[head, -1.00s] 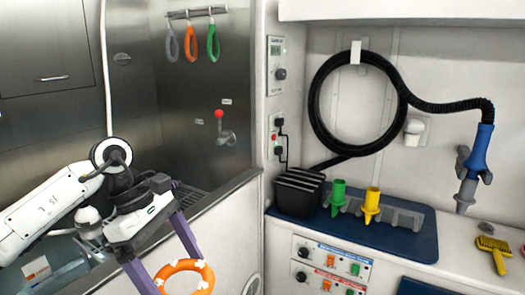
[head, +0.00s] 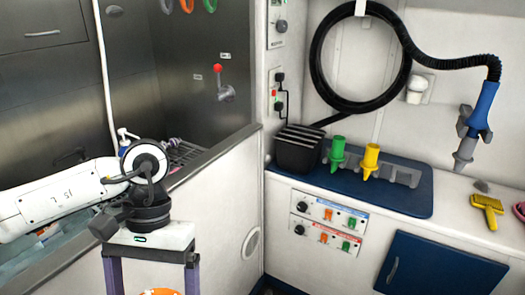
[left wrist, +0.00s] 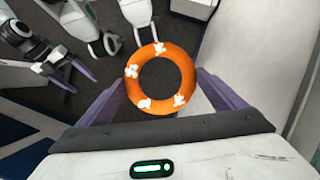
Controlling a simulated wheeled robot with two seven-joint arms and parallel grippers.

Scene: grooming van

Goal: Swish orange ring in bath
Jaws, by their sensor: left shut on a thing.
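The orange ring (left wrist: 135,88) with white bone-like shapes is between the purple fingers of my left gripper (left wrist: 163,82) in the left wrist view. The fingers are shut on its two sides. In the head view only the ring's top edge (head: 160,292) shows at the bottom, and the fingertips are cut off. The ring and left gripper (head: 153,284) appear outside the bath, in front of its white side panel. The bath (head: 212,154) is at the left, its inside partly hidden by my arm. My right gripper (left wrist: 70,72) shows at the upper left of the wrist view, its opening unclear.
Hanging rings (head: 187,5) are cut off at the top. A red-knobbed lever (head: 225,92) is on the bath wall. The blue counter mat (head: 415,200) holds green (head: 337,152) and yellow nozzles (head: 370,160). A yellow brush (head: 489,208) lies at the right.

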